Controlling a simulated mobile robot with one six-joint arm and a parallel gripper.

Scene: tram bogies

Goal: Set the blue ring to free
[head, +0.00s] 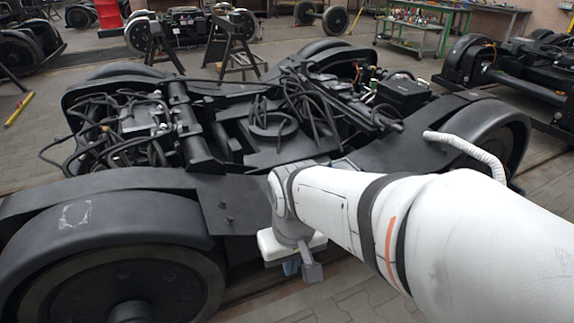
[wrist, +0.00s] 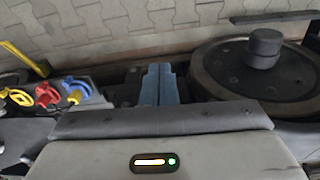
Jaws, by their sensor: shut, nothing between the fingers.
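The blue ring (wrist: 77,86) shows at the left of the wrist view, on a grey unit, with a yellow part just below it. A red ring (wrist: 46,94) and a yellow ring (wrist: 18,97) sit to its left. The blue ring's exact setting is too small to read. My gripper (wrist: 159,72) shows its two blue-grey fingers shut together and empty, to the right of the blue ring and apart from it. In the head view my gripper (head: 290,268) is low beside the near bogie frame, partly hidden by my wrist; the rings are not visible there.
A wheel (wrist: 255,72) with a protruding dark hub is right of my fingers in the wrist view. The black bogie (head: 225,195) with cables fills the head view's middle. Paved floor (wrist: 130,22) lies beyond my fingers. A yellow bar (wrist: 24,58) is at the left.

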